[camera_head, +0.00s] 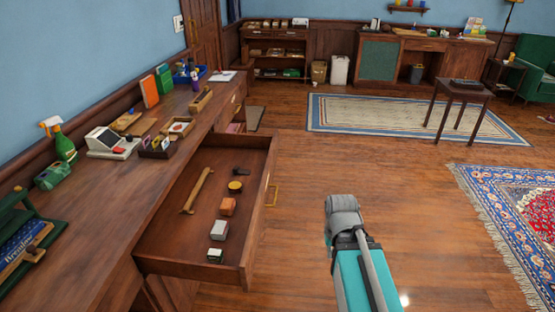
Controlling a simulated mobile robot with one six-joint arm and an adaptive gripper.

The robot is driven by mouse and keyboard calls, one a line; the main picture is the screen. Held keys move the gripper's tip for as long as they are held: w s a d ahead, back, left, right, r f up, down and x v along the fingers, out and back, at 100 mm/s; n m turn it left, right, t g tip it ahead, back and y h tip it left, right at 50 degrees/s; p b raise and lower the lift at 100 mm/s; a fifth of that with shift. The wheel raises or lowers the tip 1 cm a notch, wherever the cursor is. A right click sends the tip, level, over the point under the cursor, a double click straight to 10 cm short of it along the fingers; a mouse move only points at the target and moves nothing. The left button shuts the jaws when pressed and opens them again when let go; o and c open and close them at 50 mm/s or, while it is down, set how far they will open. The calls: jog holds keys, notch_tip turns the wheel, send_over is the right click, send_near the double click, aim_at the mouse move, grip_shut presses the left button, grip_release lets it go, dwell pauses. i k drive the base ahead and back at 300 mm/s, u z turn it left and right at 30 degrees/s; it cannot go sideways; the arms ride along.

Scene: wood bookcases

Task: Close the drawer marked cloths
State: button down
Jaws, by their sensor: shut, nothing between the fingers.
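A wooden drawer (160,252) stands pulled far out from the long counter at left, its front facing right. A brass handle (272,194) is on that front. No marking reading "cloths" can be made out. Inside lie a long wooden tool (197,191), a small dark item (241,171), a round yellow-topped tin (235,187), an orange-brown block (227,207) and two small boxes, one grey-white (219,231), one dark and pale (215,255). A teal and grey part of my arm rises right of the drawer, apart from its front. My gripper's fingers do not show.
The counter top (85,235) holds a spray bottle (62,142), a card-reader-like device (108,143), trays and books. Bare floor (310,165) lies right of the drawer. A small dark table (462,92) and two rugs are farther right; shelves (277,52) stand at the back.

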aim_at(173, 244)
jog(key=k, duration=1.4)
jog(key=u, duration=0.35)
jog(key=i, duration=1)
